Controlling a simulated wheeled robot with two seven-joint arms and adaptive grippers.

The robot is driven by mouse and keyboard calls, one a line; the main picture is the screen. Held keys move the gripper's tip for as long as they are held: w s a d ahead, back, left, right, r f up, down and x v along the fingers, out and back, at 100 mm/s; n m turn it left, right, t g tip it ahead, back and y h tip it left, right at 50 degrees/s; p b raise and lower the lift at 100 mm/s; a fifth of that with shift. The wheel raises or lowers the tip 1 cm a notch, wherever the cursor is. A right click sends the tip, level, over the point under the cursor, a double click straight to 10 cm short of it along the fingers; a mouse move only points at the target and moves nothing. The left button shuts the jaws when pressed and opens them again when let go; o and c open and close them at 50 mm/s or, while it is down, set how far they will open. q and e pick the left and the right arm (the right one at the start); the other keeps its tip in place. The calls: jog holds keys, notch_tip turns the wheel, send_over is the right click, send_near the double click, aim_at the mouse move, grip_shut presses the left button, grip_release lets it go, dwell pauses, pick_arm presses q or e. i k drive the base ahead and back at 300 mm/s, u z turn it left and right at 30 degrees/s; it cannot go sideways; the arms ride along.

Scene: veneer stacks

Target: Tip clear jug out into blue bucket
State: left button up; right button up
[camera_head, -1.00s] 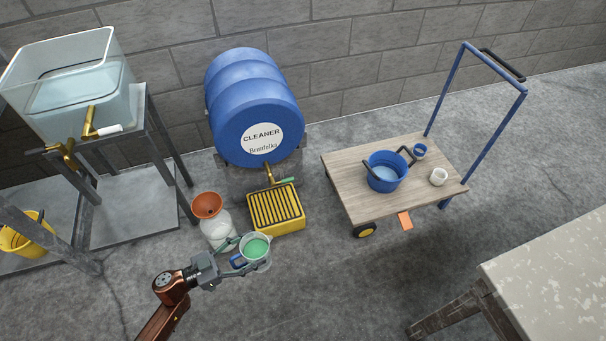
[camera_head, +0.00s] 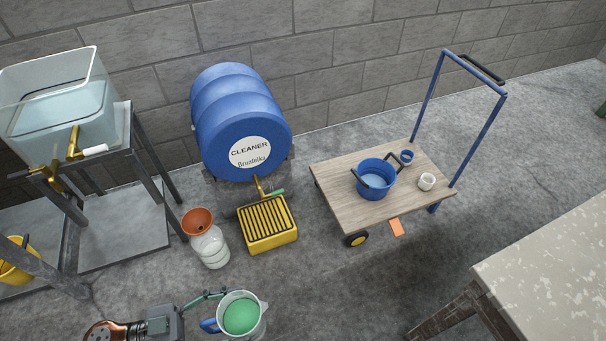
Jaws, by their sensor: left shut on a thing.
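The clear jug (camera_head: 254,324) holds green liquid and has a blue handle at its left. My left gripper (camera_head: 218,312) is shut on the jug and holds it about upright at the bottom of the view. The blue bucket (camera_head: 376,188) stands on the wooden cart to the right and farther back, with dark handles and some pale liquid inside. The jug is well apart from the bucket. My right gripper is not in view.
A yellow drip tray (camera_head: 270,240) sits below the blue cleaner barrel (camera_head: 240,115). A bottle with a funnel (camera_head: 198,221) stands left. A table (camera_head: 550,270) fills the right front.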

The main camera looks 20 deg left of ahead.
aim_at(375, 176)
jog(key=k, duration=0.65)
jog(key=u, duration=0.45)
jog(key=i, duration=0.65)
jog(key=u, duration=0.5)
jog(key=i, duration=0.9)
jog(key=z, duration=0.75)
jog(key=i, duration=0.6)
jog(key=z, duration=0.55)
